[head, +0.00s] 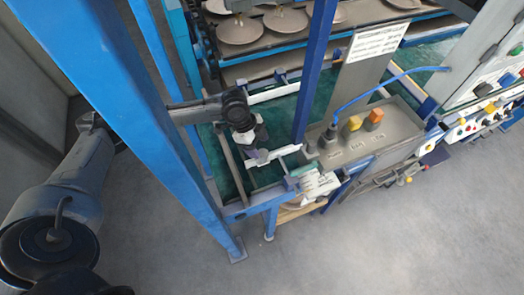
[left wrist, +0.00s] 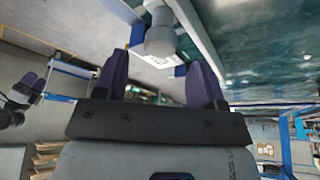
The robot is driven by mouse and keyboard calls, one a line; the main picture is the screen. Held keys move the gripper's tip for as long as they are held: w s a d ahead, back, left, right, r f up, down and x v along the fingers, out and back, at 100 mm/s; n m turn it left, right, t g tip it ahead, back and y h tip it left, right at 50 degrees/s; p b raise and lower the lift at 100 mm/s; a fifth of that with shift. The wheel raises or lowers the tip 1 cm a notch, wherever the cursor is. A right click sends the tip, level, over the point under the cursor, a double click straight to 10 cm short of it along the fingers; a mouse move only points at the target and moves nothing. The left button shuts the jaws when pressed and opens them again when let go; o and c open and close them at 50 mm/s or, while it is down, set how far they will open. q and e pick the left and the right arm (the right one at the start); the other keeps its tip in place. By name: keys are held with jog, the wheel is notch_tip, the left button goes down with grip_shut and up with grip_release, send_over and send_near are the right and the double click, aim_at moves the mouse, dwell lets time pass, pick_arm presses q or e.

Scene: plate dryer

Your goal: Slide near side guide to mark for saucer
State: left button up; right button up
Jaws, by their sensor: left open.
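The near side guide (head: 272,154) is a pale bar at the near end of the green conveyor belt (head: 283,120). My left gripper (head: 257,154) comes in from the left and is low over the belt, at the left end of this bar. In the left wrist view its two dark purple fingers (left wrist: 158,68) are apart. A grey round knob (left wrist: 160,42) shows between the fingertips; I cannot tell whether they touch it. A white plate (left wrist: 155,58) lies behind the knob. I cannot make out the saucer mark.
A far white guide bar (head: 273,92) crosses the belt. A blue post (head: 313,75) stands right of my gripper, and a thick blue beam (head: 145,110) crosses my arm's side. A grey control box (head: 355,135) with buttons is right. Brown saucers (head: 285,19) lie at the back.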

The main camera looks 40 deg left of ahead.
aim_at(262, 152)
pick_arm(q)
jog(key=shift+x, duration=1.9)
jog(key=shift+c, duration=0.2)
